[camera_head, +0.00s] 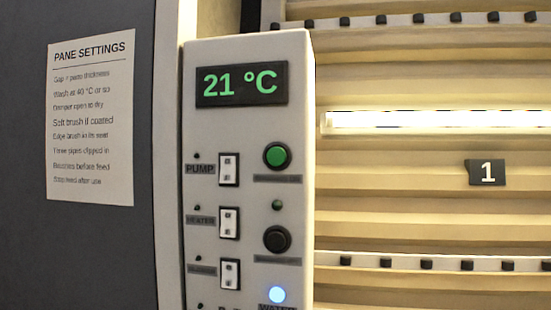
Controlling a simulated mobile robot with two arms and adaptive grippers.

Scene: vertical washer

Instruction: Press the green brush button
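The control panel (210,120) is a light grey upright box. A round green button (277,156) with a dark ring sits at its upper right, below the display. The label strip (278,178) under this button is too small to read, so I cannot tell if it names the brush. A round black button (277,240) sits lower in the same column, with a small dull green lamp (277,205) above it. Neither of my grippers is in view, and nothing covers the green button.
The display (241,84) reads 21 °C in green. White rocker switches (229,170) line the panel's left column, the top one labelled PUMP. A blue-white lamp (277,294) glows at the bottom. A settings sheet (92,120) hangs left.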

